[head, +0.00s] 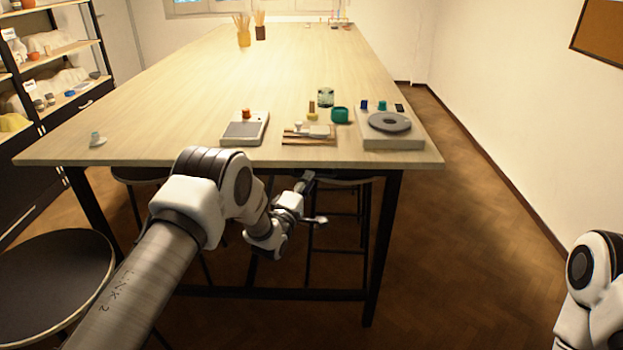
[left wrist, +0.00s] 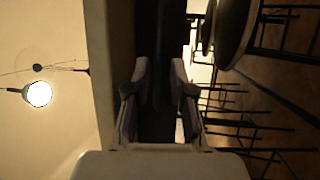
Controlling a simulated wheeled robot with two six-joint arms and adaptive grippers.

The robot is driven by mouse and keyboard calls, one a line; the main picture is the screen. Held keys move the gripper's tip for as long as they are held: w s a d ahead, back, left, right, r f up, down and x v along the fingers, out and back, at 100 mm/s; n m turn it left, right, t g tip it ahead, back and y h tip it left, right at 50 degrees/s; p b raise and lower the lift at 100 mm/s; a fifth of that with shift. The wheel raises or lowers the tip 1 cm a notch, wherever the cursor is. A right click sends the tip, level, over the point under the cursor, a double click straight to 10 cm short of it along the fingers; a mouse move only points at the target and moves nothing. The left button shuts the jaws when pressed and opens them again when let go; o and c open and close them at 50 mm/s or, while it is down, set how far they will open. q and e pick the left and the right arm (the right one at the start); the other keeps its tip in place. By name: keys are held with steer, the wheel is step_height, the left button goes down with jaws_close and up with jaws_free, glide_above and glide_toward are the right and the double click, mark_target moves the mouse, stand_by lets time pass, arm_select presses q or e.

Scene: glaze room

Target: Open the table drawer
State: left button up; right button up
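The long pale wooden table (head: 200,100) fills the middle of the head view. My left gripper (head: 308,185) is just below its near edge, partly hidden by my own wrist. In the left wrist view, turned on its side, the fingers of my left gripper (left wrist: 162,85) are open, with a gap between them. A dark band (left wrist: 160,30) beside the pale tabletop edge (left wrist: 103,50) lies in line with that gap. It may be the drawer front, but it is too dark to make out a handle. My right gripper is not in view; only part of that arm shows.
A round stool (head: 50,265) stands at the left, and more stools are under the table. A scale (head: 245,128), a tool board (head: 309,140) and a small wheel (head: 390,123) sit near the table's front edge. The floor right of the table is clear.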

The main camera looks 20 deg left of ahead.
arm_select(q)
steer(key=shift+x, duration=1.15)
steer(key=shift+w, duration=0.3)
steer(key=shift+s, duration=0.1)
jaws_close()
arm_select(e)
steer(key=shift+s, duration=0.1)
arm_select(q)
steer(key=shift+s, duration=0.1)
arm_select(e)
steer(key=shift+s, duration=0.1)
